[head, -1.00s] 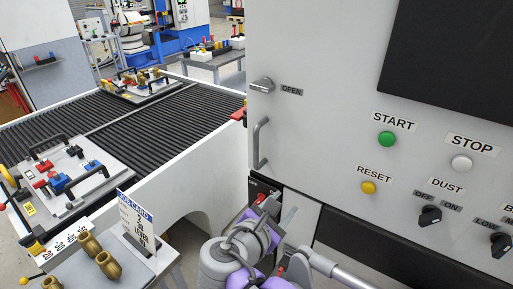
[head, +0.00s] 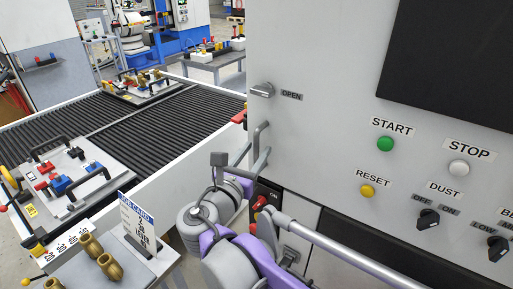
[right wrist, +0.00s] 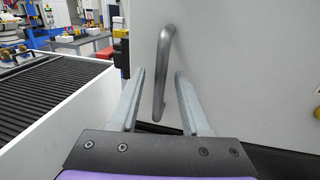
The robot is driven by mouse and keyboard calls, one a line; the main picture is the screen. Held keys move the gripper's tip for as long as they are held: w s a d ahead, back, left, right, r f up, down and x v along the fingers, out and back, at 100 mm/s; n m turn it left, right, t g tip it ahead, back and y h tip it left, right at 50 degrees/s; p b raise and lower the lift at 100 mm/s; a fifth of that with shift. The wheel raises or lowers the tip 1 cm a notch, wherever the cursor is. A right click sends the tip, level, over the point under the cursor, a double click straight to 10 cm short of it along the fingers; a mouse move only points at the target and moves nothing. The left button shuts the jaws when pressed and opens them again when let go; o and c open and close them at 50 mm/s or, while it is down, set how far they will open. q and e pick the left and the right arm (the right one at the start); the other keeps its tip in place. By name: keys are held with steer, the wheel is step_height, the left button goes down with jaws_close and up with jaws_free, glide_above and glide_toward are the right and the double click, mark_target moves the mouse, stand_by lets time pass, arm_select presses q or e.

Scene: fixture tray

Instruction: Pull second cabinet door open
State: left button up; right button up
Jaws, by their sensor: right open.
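The grey cabinet door (head: 310,55) stands on the right in the head view and looks shut. Its vertical bar handle (head: 261,132) is near the door's left edge, below a lever (head: 262,90) labelled OPEN. My right gripper (head: 252,155) is open at the lower part of the handle and partly hides it. In the right wrist view the handle (right wrist: 163,70) appears between the open fingers of my right gripper (right wrist: 160,76), with a gap to each side. I cannot tell how deep the handle sits between them. My left gripper is not in view.
START (head: 385,144), STOP (head: 459,168) and RESET (head: 367,191) buttons and knobs sit on the panel at right. A roller conveyor (head: 130,130) with fixture trays runs at left. A small table with brass fittings (head: 110,265) and a job card (head: 138,232) stands below.

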steer(key=shift+w+d, duration=0.25)
steer(key=shift+w, duration=0.3)
jaws_close()
stand_by(1.1)
